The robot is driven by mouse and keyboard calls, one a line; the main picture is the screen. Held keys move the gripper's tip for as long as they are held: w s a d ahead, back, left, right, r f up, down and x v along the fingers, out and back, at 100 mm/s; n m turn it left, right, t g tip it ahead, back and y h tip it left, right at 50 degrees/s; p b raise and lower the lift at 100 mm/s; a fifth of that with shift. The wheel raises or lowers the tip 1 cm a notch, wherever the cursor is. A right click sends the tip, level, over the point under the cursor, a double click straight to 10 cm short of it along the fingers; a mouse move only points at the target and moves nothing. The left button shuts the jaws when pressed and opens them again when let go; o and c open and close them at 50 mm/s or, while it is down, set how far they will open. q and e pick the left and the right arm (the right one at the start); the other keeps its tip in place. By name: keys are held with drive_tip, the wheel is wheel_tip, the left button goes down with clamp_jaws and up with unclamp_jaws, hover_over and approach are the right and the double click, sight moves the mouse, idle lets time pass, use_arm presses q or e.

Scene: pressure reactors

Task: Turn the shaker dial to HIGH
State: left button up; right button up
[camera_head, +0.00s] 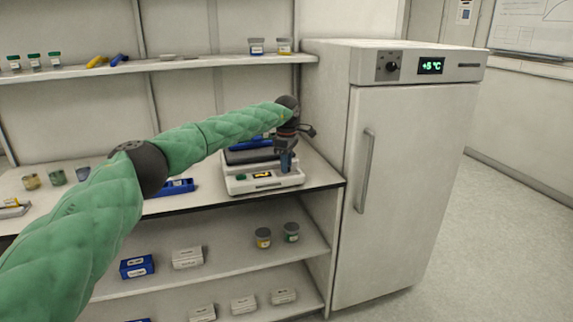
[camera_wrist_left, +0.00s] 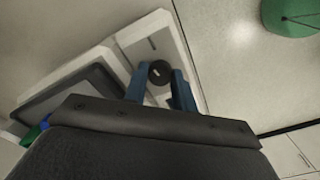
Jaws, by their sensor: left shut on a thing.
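The shaker (camera_head: 240,187) is a white box with a dark top platform, standing on the bench beside the fridge. A small lit display (camera_head: 262,175) on its front is too small to read. My left gripper (camera_head: 287,165) points down over the right part of the shaker. In the left wrist view, its blue fingers stand on either side of the round black shaker dial (camera_wrist_left: 159,73), shut on it. A short pale mark shows on the dial. In the head view the dial is hidden by the gripper. My right gripper is not in view.
A white fridge (camera_head: 405,190) stands close on the right. A blue rack (camera_head: 178,187) lies on the bench left of the shaker. Jars and boxes stand on the lower shelves, and small bottles line the upper shelf (camera_head: 170,66).

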use_arm(q)
drive_tip(key=shift+r+m, duration=0.1)
drive_tip(key=shift+m, duration=1.4)
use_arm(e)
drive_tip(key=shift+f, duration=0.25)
use_arm(q)
drive_tip(key=o, duration=0.7)
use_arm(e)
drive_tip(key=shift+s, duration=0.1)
